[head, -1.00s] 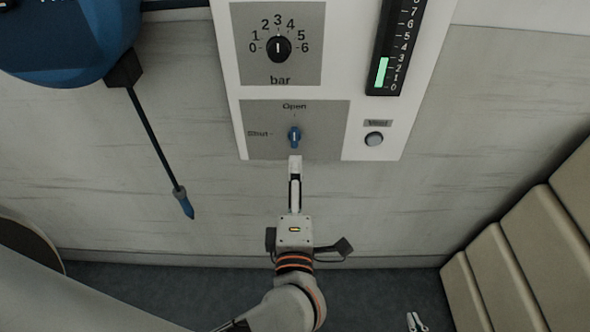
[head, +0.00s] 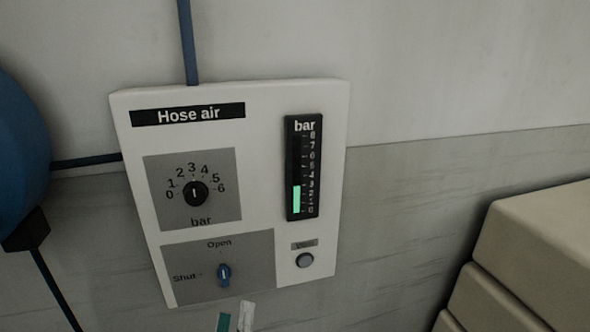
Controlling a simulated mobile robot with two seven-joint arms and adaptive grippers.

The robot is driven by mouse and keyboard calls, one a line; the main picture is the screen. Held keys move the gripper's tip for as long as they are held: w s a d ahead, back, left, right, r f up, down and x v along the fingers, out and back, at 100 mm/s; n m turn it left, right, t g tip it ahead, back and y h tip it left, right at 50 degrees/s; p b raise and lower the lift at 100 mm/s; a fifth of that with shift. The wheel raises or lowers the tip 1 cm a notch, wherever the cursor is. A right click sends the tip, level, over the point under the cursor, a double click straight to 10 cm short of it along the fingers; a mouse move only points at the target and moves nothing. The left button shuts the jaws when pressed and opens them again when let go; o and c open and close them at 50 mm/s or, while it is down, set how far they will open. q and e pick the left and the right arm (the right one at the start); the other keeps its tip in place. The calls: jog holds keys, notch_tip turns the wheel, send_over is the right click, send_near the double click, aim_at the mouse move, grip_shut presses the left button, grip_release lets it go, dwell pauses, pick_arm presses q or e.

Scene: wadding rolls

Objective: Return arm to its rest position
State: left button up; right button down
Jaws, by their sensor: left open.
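My left gripper (head: 234,319) shows only as two fingertips at the bottom edge of the head view, one teal and one pale. They stand apart with nothing between them. They appear just below the blue valve handle (head: 223,274), with a small gap in the picture. The handle stands upright, in line with the "Open" mark. The rest of the left arm is below the frame. My right gripper is out of view.
The white "Hose air" panel (head: 334,180) is on the wall, with a pressure dial (head: 195,193) near 3 and a green-bar gauge (head: 296,199) just under 3. A vent button (head: 305,261) is at its lower right. A blue reel (head: 18,150) is left; beige padded blocks (head: 540,240) are right.

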pick_arm(q)
jog(key=s+a+f+m+g+h, duration=0.1)
jog(key=s+f+m+g+h, duration=0.2)
jog(key=f+m, duration=0.5)
jog(key=s+f+m+g+h, duration=0.15)
jog(key=f+m+g, duration=0.25)
jog(key=f, duration=0.7)
jog(key=s+a+f+m+g+y, duration=0.1)
jog(key=s+a+f+g, duration=0.1)
jog(key=a+f, duration=0.3)
jog(key=s+a+f+m+g+y, duration=0.1)
jog(key=s+a+f, duration=0.3)
jog(key=f, duration=0.5)
jog(key=shift+s+a+g+y, duration=0.35)
jog(key=shift+a+g+y, duration=0.1)
jog(key=shift+g, duration=0.35)
